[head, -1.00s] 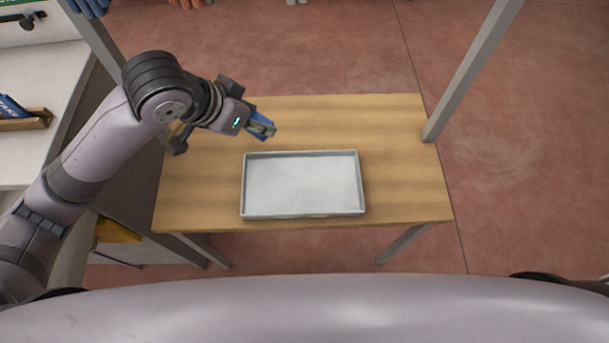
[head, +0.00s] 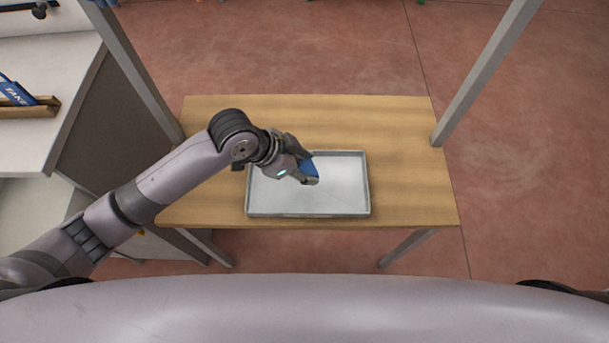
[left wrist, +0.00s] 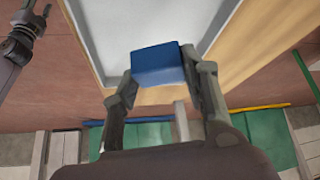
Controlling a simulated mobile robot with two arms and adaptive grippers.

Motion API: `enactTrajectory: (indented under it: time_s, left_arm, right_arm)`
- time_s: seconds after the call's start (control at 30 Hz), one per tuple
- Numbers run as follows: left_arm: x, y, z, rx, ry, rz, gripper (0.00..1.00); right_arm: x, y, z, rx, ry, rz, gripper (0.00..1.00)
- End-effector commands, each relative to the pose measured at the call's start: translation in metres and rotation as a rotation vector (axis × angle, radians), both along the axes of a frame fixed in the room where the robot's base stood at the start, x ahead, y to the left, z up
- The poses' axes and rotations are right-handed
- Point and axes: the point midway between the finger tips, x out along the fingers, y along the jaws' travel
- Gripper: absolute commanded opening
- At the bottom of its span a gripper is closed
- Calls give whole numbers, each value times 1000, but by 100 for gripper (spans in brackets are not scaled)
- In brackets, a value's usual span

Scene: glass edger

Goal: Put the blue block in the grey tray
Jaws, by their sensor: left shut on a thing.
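The grey tray (head: 345,198) lies on the wooden table in the head view, with its inside bare. My left gripper (head: 307,172) is over the upper middle of the tray, shut on the blue block (head: 310,167). In the left wrist view the blue block (left wrist: 156,65) sits between the two fingertips of the left gripper (left wrist: 160,78), with the tray (left wrist: 105,30) behind it. The block appears held above the tray floor; the exact height is hard to tell.
The wooden table (head: 410,140) is otherwise clear around the tray. Metal posts (head: 480,80) stand at its far corners. A white counter (head: 60,110) with a wooden holder (head: 30,108) is at the left.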

Motion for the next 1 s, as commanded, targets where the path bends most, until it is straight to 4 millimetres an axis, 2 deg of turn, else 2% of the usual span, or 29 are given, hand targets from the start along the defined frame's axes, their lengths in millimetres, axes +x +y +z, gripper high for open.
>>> enactTrajectory:
  time_s: [0.23,0.43,0.8,0.83,1.0]
  left_arm:
    - [0,0,-20,-1,3,1,18]
    - [0,0,-49,0,3,2,18]
    - [0,0,-54,-1,0,0,18]
    - [0,0,-54,-1,-1,1,42]
    - [0,0,-54,-1,-1,1,53]
  right_arm:
    - [-1,-1,-1,-2,3,0,40]
    - [-4,-1,-2,-1,7,0,40]
    - [-5,0,-3,-1,9,0,40]
    - [-5,0,-2,-1,9,0,40]
    - [-5,2,-2,1,9,0,40]
